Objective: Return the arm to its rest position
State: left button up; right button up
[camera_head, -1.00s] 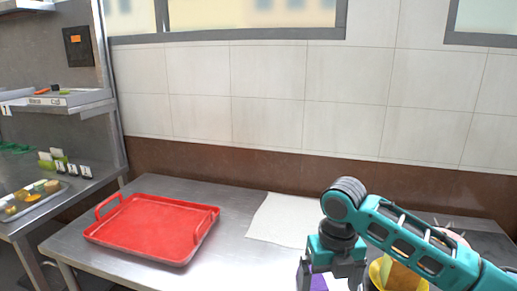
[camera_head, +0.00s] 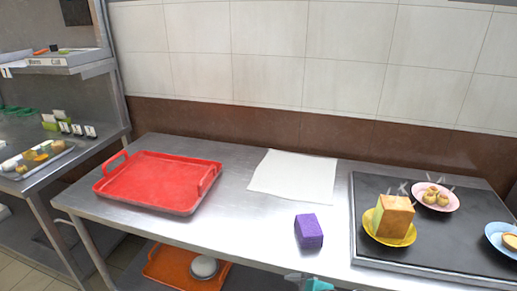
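Only a small teal and grey piece of my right arm (camera_head: 315,284) shows at the bottom edge, just right of the middle. Its fingers are not in the picture. My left arm and gripper are not in view. A purple block (camera_head: 309,231) stands alone on the steel table (camera_head: 245,225), with no gripper touching it.
A red tray (camera_head: 155,181) lies at left and a white sheet (camera_head: 294,176) at the middle back. A black board (camera_head: 440,240) at right carries a yellow plate with a bread loaf (camera_head: 393,217), a pink plate (camera_head: 438,205) and a blue plate (camera_head: 497,238).

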jog(key=s+d+f+m+t+h, duration=0.3)
jog(key=s+d+f+m+t, duration=0.1)
jog(key=s+d+m, duration=0.7)
jog(key=m, duration=0.3)
jog(key=shift+s+h, duration=0.2)
jog(key=shift+h, duration=0.1)
